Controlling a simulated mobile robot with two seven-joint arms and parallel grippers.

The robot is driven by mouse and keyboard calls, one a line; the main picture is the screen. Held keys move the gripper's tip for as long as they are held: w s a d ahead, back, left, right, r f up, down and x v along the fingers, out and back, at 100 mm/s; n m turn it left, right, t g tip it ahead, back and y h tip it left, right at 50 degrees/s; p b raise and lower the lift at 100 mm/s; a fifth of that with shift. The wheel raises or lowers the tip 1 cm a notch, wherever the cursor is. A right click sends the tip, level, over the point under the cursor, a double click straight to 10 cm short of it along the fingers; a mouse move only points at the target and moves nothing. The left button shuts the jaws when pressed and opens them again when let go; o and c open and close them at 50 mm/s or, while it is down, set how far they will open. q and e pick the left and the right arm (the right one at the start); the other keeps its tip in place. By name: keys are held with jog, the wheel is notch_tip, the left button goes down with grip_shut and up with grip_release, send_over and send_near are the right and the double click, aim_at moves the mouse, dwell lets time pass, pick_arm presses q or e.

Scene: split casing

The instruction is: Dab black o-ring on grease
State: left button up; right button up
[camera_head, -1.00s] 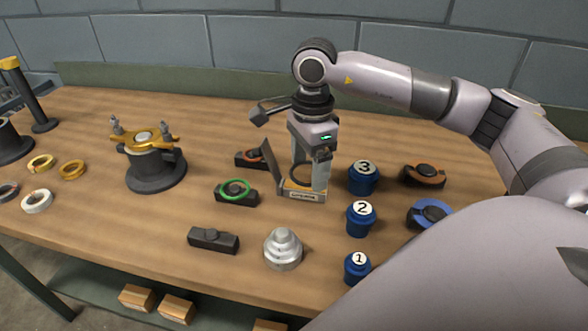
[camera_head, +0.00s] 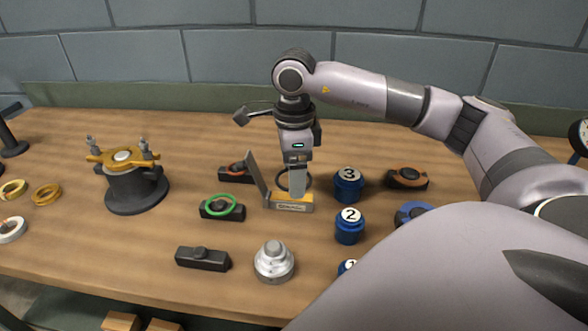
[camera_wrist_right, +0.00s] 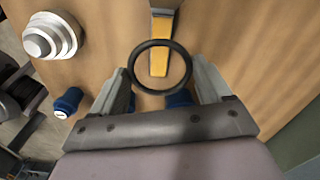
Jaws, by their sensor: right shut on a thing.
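My right gripper (camera_head: 296,182) is shut on the black o-ring (camera_head: 279,181) and holds it low over the small grease box (camera_head: 301,208), whose grey lid stands open. In the right wrist view, the o-ring (camera_wrist_right: 160,42) hangs between the fingertips of the gripper (camera_wrist_right: 162,70). The yellow grease strip (camera_wrist_right: 158,58) shows through the ring. I cannot tell whether the ring touches the grease. My left gripper is not in view.
Blue caps (camera_head: 348,185) numbered 3 and 2 stand right of the grease box. A green ring (camera_head: 237,207) on a black holder is to its left. A stepped silver part (camera_head: 273,262) stands in front. A gold-topped fixture (camera_head: 137,185) is further left.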

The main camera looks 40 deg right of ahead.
jog(key=shift+f, duration=0.15)
jog(key=shift+f+b, duration=1.25)
jog(key=shift+f, duration=0.3)
jog(key=shift+f+b, duration=0.45)
dwell(1.1)
